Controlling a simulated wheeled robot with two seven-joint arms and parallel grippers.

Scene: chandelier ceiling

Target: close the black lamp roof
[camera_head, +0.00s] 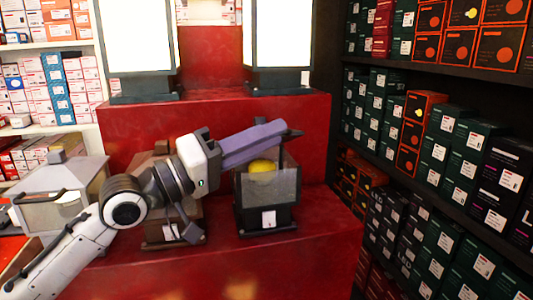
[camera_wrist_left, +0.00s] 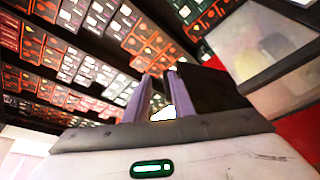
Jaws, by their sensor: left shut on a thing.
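The black lamp (camera_head: 267,218) stands on the red step, with clear panes and a round yellow thing (camera_head: 262,167) inside. My left arm reaches in from the left, and my left gripper (camera_head: 284,137), with long purple fingers, is above the lamp's top. It is shut on the black lamp roof, whose dark edge (camera_head: 291,136) shows at the fingertips. In the left wrist view the fingers (camera_wrist_left: 157,97) stand beside a dark panel (camera_wrist_left: 215,88), which looks like the roof. The fingers hide much of the roof and its hinge. My right gripper is out of view.
A brown lamp (camera_head: 160,218) stands left of the black lamp, partly behind my arm. A grey lamp (camera_head: 62,195) is further left. Two tall lit lamps (camera_head: 137,40) stand on the upper red step. Shelves of boxes (camera_head: 440,150) line the right side.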

